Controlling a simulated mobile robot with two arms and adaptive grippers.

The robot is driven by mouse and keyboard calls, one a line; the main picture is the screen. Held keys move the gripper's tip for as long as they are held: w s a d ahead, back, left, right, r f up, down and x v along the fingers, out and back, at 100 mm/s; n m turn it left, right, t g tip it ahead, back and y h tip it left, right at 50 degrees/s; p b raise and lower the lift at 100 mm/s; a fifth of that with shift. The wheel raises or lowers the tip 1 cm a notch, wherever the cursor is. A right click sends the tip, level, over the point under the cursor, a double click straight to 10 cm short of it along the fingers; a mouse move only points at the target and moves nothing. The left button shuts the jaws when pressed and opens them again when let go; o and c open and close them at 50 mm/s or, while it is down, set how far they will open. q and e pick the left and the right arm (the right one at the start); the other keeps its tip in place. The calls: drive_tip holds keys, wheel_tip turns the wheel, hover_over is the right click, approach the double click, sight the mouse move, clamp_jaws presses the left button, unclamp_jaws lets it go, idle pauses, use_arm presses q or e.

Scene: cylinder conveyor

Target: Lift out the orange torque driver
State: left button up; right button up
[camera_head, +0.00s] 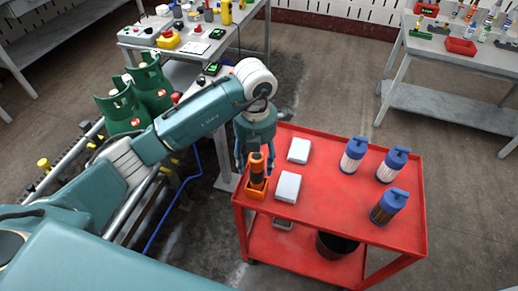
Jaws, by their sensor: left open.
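The orange torque driver (257,171), with dark parts, stands upright in a small orange holder (255,194) at the left edge of the red cart's top. My left gripper (256,164) points down over it. Its fingers are open, one on each side of the driver's upper part; I cannot tell whether they touch it. The driver's lower end is hidden in the holder. My right gripper is out of view.
The red cart (330,190) also carries two white boxes (299,150) (288,187) close to the holder and several blue-capped canisters (353,155) at the right. The cart top's middle is clear.

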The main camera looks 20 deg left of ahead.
sight(257, 174)
use_arm(q)
wheel_tip(257, 174, down, 6)
drive_tip(key=shift+d+r+p, duration=0.1)
drive_tip(key=shift+r+p, duration=0.15)
drive_tip(key=shift+p, duration=0.3)
drive_tip(key=shift+f, duration=0.6)
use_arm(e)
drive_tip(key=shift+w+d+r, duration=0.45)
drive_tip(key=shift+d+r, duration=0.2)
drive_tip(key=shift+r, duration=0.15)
use_arm(q)
drive_tip(key=shift+w, duration=0.1)
clamp_jaws()
drive_tip(key=c, duration=0.7)
unclamp_jaws()
drive_tip(key=shift+r, duration=0.1)
clamp_jaws()
drive_tip(key=shift+r+p, duration=1.3)
drive_tip(key=shift+r, duration=0.5)
drive_tip(key=shift+r+p, duration=1.25)
drive_tip(key=shift+r, duration=0.7)
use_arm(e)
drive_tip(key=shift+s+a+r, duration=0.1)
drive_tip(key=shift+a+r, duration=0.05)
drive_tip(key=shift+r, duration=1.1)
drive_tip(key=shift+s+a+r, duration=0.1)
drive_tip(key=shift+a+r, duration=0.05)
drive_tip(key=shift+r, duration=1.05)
